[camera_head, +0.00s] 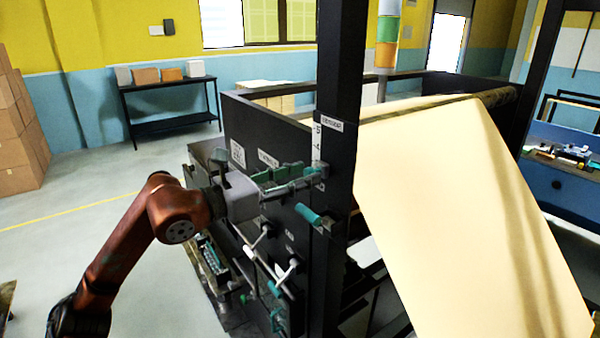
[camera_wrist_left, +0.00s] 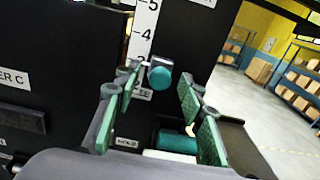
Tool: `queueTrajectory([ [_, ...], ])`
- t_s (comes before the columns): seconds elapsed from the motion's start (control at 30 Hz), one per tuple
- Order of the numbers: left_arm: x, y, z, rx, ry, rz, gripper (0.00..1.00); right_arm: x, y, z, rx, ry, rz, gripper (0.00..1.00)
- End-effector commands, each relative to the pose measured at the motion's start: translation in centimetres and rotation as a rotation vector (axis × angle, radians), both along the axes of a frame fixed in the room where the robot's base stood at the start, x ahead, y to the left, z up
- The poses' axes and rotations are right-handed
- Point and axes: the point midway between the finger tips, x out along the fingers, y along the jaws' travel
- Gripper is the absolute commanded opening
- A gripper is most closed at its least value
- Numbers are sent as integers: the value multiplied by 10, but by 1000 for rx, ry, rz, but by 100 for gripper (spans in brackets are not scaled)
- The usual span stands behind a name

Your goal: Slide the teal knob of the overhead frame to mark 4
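The teal knob (camera_wrist_left: 160,77) sticks out from the dark upright, just right of the white number scale (camera_wrist_left: 143,35). It sits a little below the printed 4; 5 is higher up. My left gripper (camera_head: 306,177) is at the upright in the head view, where its fingers hide the knob. In the left wrist view my left gripper (camera_wrist_left: 159,78) is open, with green pads on either side of the knob. A gap shows on both sides, so no grip is visible. My right gripper is not in view.
A second teal cylinder (camera_wrist_left: 177,142) is mounted below the knob; the head view shows it too (camera_head: 309,214). White-tipped levers (camera_head: 288,270) stand out from the panel below my gripper. A large kraft paper sheet (camera_head: 450,200) hangs right of the upright (camera_head: 342,80).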

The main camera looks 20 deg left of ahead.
Motion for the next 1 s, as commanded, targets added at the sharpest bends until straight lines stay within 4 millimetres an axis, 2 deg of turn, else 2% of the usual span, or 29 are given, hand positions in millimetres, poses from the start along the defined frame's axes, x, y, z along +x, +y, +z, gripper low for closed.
queueTrajectory([
  [0.13, 0, 0, 0, 0, 0, 0, 37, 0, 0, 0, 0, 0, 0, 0],
  [0.67, 0, 0, 0, -1, 1, 0, 0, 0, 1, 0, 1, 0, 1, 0],
  [1.0, 0, 1, 0, -1, -1, 0, 0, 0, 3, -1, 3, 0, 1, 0],
])
